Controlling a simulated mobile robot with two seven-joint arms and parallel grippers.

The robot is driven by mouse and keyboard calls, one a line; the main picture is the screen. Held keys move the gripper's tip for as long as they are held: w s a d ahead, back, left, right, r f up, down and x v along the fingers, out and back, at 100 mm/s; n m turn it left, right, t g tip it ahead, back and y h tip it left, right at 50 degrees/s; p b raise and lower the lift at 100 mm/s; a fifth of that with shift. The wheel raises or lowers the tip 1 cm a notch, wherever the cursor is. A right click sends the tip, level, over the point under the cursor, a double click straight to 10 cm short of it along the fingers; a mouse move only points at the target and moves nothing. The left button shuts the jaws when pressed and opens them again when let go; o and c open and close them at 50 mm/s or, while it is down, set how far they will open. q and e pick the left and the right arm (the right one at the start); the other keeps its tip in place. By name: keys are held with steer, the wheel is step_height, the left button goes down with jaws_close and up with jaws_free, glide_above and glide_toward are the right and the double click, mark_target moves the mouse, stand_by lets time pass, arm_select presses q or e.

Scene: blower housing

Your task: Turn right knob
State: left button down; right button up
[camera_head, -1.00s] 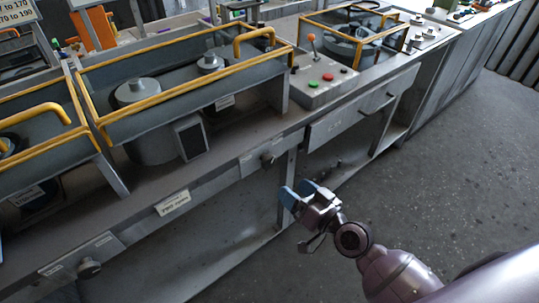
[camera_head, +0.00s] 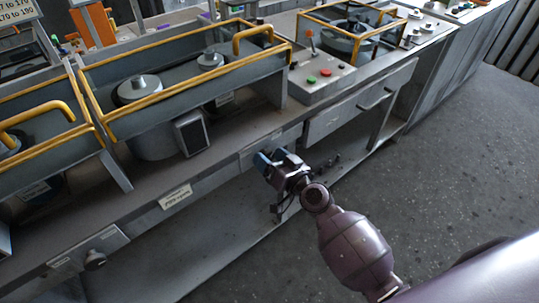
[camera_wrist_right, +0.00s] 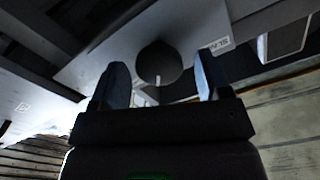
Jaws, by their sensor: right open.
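The right knob is a dark round knob (camera_wrist_right: 159,63) with a small white mark, on a pale plate (camera_wrist_right: 110,50) in the right wrist view. In the head view my right gripper (camera_head: 270,160) hides it in front of the bench's front edge. The gripper is open, with its two blue-tipped fingers (camera_wrist_right: 160,82) on either side of the knob in the wrist picture. I cannot tell whether they touch it. Another dark knob (camera_head: 95,260) sits on a plate at the lower left of the bench front. My left gripper is not in view.
A grey bench with a labelled front edge (camera_head: 174,197) runs across the view. Yellow-railed housings (camera_head: 190,75) stand on it. A control box (camera_head: 321,78) with red and green buttons is to the right, above a drawer (camera_head: 360,105). The floor (camera_head: 450,180) at right is clear.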

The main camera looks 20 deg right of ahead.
steer(key=shift+w+a, duration=0.2)
steer(key=shift+w, duration=0.3)
steer(key=c, duration=0.9)
steer(key=shift+c, duration=0.2)
